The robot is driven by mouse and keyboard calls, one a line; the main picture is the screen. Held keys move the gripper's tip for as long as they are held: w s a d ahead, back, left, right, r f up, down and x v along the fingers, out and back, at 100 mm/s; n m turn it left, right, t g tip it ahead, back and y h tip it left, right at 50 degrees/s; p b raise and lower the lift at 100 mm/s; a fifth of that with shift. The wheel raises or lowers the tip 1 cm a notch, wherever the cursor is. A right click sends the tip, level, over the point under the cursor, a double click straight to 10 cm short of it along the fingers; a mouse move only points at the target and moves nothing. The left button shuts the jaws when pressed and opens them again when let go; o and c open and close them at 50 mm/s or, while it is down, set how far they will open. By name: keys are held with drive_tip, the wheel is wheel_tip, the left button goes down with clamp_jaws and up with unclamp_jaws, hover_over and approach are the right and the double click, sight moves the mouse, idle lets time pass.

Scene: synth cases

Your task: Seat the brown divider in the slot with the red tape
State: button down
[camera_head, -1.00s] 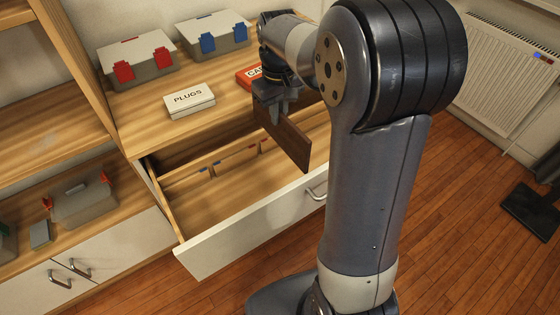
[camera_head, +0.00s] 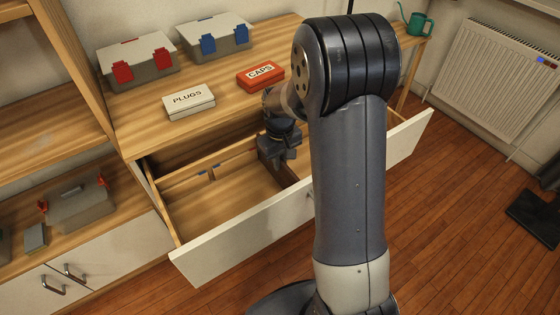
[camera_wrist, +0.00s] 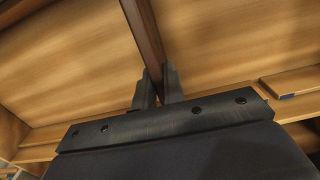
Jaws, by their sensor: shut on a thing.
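My gripper (camera_head: 281,150) is low, inside the open drawer near its back rail. It is shut on the brown divider (camera_head: 268,152), whose dark edge shows beside the gripper and is partly hidden by my arm. In the wrist view the fingers (camera_wrist: 158,90) pinch the divider (camera_wrist: 146,40), which runs away from them across the drawer floor (camera_wrist: 220,40). I cannot tell whether its lower edge sits in a slot. Blue tape (camera_wrist: 287,96) marks the rail to the right in the wrist view. No red tape shows now.
The drawer's white front (camera_head: 235,235) stands out from the cabinet. On the top are a PLUGS box (camera_head: 188,107), a red CAPS box (camera_head: 260,82) and two grey cases with red (camera_head: 138,62) and blue latches (camera_head: 213,35). The drawer's left part is empty.

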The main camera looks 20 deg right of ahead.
drive_tip(key=shift+f, duration=0.2)
drive_tip(key=c, duration=1.5)
unclamp_jaws()
drive_tip(key=shift+r, duration=0.1)
wheel_tip(320, 180, up, 12)
drive_tip(key=p, duration=0.2)
drive_tip(key=shift+r, duration=0.15)
drive_tip(key=shift+f+b, duration=0.65)
drive_tip(key=shift+f, duration=3.45)
drive_tip(key=shift+f, duration=0.1)
